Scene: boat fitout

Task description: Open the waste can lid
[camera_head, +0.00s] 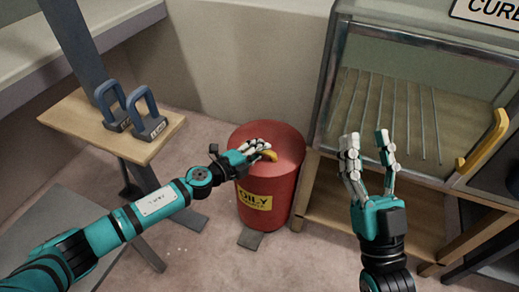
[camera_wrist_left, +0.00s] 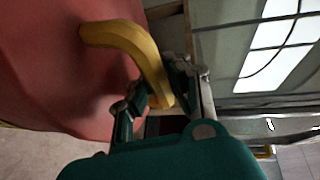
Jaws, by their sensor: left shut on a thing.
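The red waste can (camera_head: 263,215) stands on the floor in the middle of the head view, with a yellow label on its front. Its lid (camera_head: 285,140) looks level on top; I cannot tell whether it is slightly raised. A yellow handle (camera_head: 268,156) sits on the lid and shows as a curved bar (camera_wrist_left: 137,45) in the left wrist view. My left gripper (camera_head: 262,150) is over the lid, shut on the handle, and its fingers partly hide it. My right gripper (camera_head: 369,150) is open and empty, raised in front of the cabinet to the right.
A glass-fronted cabinet (camera_head: 345,95) with a yellow handle (camera_head: 485,140) stands on a wooden stand at the right. A small wooden table (camera_head: 75,112) at the left holds two padlock-like weights (camera_head: 150,125). Bare floor (camera_head: 190,250) lies before the can.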

